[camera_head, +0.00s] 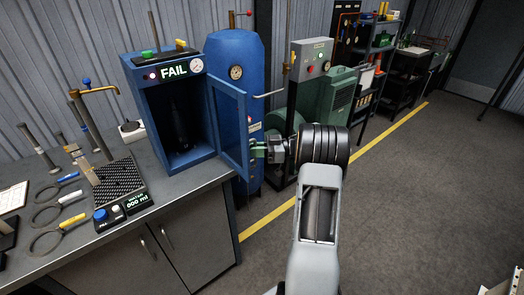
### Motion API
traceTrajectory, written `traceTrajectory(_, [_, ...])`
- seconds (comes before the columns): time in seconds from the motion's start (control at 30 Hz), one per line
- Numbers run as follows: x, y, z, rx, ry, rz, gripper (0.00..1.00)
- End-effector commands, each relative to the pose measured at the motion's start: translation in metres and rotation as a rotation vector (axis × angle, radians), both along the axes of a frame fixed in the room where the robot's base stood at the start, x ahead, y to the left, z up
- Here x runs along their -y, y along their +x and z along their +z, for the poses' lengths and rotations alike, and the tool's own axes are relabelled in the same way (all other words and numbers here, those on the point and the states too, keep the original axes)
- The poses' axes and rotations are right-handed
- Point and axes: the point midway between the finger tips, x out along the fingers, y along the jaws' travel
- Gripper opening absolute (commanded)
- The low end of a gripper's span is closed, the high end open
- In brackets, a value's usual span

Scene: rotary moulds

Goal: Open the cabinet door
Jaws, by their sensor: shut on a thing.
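The blue cabinet (136,77) stands on the grey bench, with a lit "FAIL" sign and a round gauge on its top front. Its door (242,108), a blue frame around a clear pane, is hinged at the right and stands well open toward the front right. A dark upright object (179,122) is inside. My gripper (258,150) is shut at the free edge of the door, on its outer side. The exact part between the fingers is too small to make out.
The bench (165,191) holds a dark ribbed block, a digital readout (139,201) and several ring-ended tools at the left. A blue tank (238,52) and green machine (325,98) stand behind the door. The floor (420,200) at the right is clear.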

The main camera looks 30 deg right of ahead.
Motion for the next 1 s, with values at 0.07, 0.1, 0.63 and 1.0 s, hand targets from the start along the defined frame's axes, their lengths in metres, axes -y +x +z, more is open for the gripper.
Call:
traceTrajectory(0.07, [-0.0030,0.0045,0.0015,-0.001,0.004,0.024,0.00])
traceTrajectory(0.1, [-0.0036,0.0053,0.0019,0.000,0.004,0.034,0.00])
traceTrajectory(0.63, [-0.0040,0.0071,0.0025,0.002,0.004,0.052,0.14])
traceTrajectory(1.0, [-0.0011,0.0054,0.0010,0.001,0.002,0.048,0.36])
